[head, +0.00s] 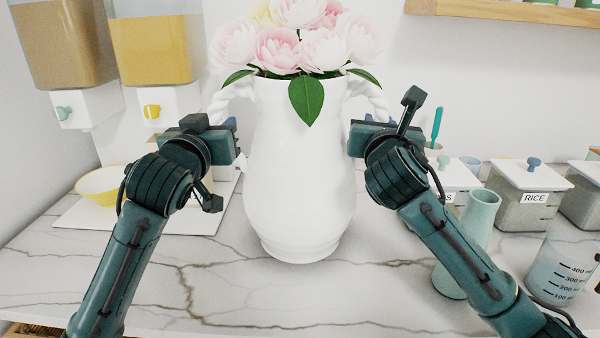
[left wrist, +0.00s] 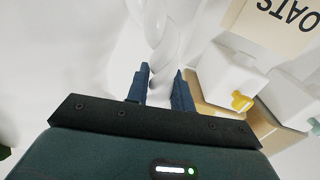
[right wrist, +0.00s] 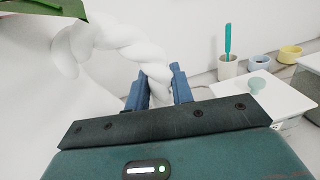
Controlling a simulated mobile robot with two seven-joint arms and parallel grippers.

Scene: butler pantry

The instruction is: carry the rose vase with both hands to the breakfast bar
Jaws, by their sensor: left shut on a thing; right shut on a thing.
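The rose vase (head: 300,170) is tall, white and upright, with pink and cream flowers (head: 300,45) and green leaves. It stands in the middle of the head view, at the marble counter; I cannot tell whether its base touches the counter. My left gripper (head: 238,140) is shut on the vase's left twisted handle, which shows between the fingers in the left wrist view (left wrist: 160,60). My right gripper (head: 354,138) is shut on the right twisted handle, seen in the right wrist view (right wrist: 140,50). The breakfast bar cannot be made out.
Two dispensers (head: 150,50) and a yellow bowl (head: 100,186) on a white board are at the left. At the right are a pale green carafe (head: 468,240), a measuring jug (head: 562,262) and a canister labelled RICE (head: 530,190). The front counter (head: 240,300) is clear.

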